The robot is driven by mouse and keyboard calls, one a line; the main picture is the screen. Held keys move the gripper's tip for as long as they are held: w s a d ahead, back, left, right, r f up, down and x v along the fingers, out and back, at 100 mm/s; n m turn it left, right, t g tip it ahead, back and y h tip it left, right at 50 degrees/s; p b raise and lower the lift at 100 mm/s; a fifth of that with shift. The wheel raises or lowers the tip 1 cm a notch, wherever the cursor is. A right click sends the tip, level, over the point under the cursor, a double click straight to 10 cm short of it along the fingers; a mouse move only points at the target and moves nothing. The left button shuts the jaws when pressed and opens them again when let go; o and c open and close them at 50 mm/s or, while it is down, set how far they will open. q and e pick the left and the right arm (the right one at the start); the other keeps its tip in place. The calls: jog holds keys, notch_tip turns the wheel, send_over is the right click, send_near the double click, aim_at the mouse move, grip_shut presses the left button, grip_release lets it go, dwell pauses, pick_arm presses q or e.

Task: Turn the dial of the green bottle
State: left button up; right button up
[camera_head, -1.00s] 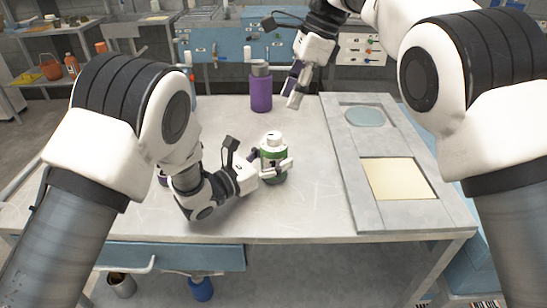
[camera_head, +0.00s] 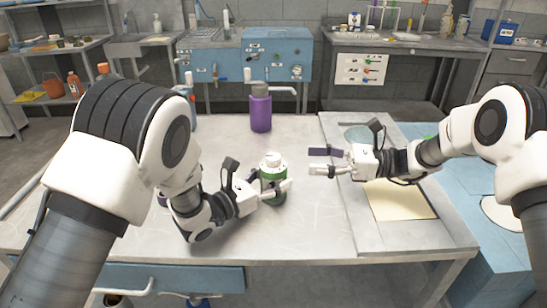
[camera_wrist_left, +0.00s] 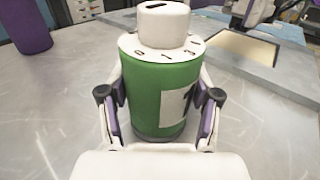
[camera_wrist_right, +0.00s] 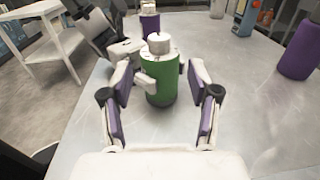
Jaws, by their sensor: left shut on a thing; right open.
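The green bottle (camera_head: 272,184) stands upright on the grey table, with a white numbered collar and a white dial (camera_wrist_left: 163,22) on top. A dark mark shows on the dial in the left wrist view. My left gripper (camera_head: 276,190) is shut around the bottle's green body, one finger on each side. My right gripper (camera_head: 326,161) is open and empty, to the right of the bottle and apart from it, with its fingers pointing at it. In the right wrist view the bottle (camera_wrist_right: 159,82) is ahead, between and beyond the open fingertips.
A purple bottle (camera_head: 260,110) stands behind the green one. Another purple bottle with a white top (camera_wrist_right: 149,20) stands beyond my left arm. A recessed panel with a cream square (camera_head: 398,201) lies on the right under my right arm. The table's front middle is clear.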

aim_at(274, 155)
jog(key=a, duration=1)
jog(key=shift+w, duration=0.4)
grip_shut()
